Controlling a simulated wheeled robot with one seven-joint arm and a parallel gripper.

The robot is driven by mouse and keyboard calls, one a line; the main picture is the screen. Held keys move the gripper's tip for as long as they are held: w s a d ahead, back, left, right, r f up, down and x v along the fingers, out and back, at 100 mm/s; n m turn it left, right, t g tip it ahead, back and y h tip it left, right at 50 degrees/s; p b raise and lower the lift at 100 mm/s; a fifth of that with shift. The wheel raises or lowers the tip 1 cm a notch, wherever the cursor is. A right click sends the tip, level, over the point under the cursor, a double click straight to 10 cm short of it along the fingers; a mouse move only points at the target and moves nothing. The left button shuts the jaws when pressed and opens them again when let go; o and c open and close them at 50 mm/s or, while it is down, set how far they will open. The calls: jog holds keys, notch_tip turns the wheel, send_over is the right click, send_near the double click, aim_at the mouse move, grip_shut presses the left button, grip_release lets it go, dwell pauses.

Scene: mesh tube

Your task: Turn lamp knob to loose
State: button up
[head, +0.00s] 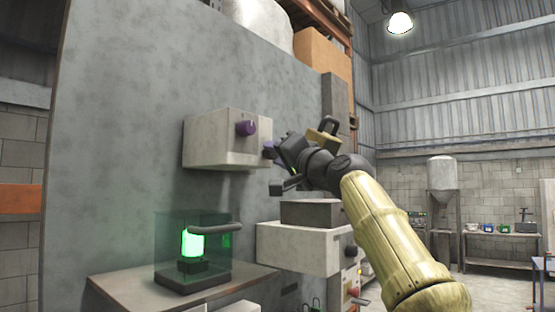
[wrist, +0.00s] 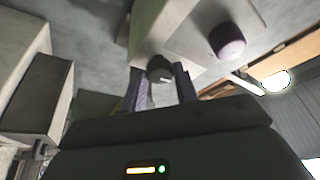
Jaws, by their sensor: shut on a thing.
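A pale box (head: 215,140) is mounted on the grey wall panel, with a purple knob (head: 246,128) on its front. The purple knob also shows in the wrist view (wrist: 227,40), apart from my fingers. My gripper (head: 276,151) is at the right of the box. In the wrist view, my gripper (wrist: 160,82) has its two purple fingers on either side of a dark round knob (wrist: 160,67) and is shut on it. I cannot tell which knob is the lamp knob. A lamp (head: 193,243) glows green inside a clear case.
The lamp case stands on a shelf (head: 130,288) at lower left. A pale box (head: 300,247) with a dark block (head: 312,212) on top lies below my gripper. Shelving with boxes (head: 322,52) is behind the panel. Open floor and workbenches are at right.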

jog(key=shift+f, duration=0.15)
jog(key=o, duration=1)
jog(key=shift+s+d+f+b, duration=0.15)
jog(key=shift+s+d+b, duration=0.15)
jog(key=shift+b, duration=0.2)
jog(key=b+v, duration=1.1)
jog(key=v, duration=0.5)
jog(key=shift+s+d, duration=0.1)
jog(key=shift+s, duration=0.1)
jog(key=shift+w, duration=0.1)
